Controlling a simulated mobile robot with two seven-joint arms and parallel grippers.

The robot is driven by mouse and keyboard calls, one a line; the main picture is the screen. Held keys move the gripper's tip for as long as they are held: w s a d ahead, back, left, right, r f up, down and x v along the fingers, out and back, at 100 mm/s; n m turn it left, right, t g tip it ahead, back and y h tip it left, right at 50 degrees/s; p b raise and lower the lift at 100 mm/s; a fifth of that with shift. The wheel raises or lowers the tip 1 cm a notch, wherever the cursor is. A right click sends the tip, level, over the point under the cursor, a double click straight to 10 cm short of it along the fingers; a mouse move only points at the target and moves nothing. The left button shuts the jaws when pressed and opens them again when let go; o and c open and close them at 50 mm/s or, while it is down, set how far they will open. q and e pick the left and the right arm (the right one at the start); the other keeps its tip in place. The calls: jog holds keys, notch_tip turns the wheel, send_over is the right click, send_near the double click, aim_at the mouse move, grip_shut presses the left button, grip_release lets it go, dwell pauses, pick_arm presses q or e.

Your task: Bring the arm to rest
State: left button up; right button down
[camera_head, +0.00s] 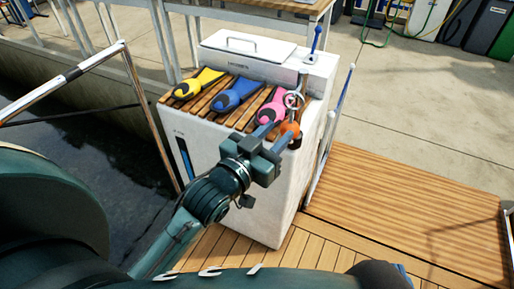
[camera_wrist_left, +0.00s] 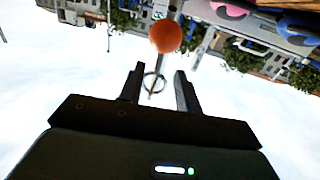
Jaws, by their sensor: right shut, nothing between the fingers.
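My left gripper (camera_head: 275,132) is in front of the top edge of a white cockpit console (camera_head: 257,200). Its two fingers stand apart, with nothing held. In the left wrist view the open fingers (camera_wrist_left: 158,85) point toward an orange ball (camera_wrist_left: 165,37) and a thin metal ring (camera_wrist_left: 147,82). The ring shows in the gap between the fingers, but does not appear gripped. In the head view the orange ball (camera_head: 290,128) is just beyond the fingertips, with the ring (camera_head: 294,99) above it. My right gripper is not visible.
A small blue lever (camera_head: 316,42) stands behind. A rail (camera_head: 332,135) runs along the right side. Wooden decking (camera_head: 400,200) is open at right; dark water (camera_head: 90,140) is at left.

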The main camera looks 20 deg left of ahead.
pick_arm(q)
jog(key=v, duration=0.6)
jog(key=shift+s, duration=0.3)
pick_arm(e)
jog(key=shift+d, duration=0.15)
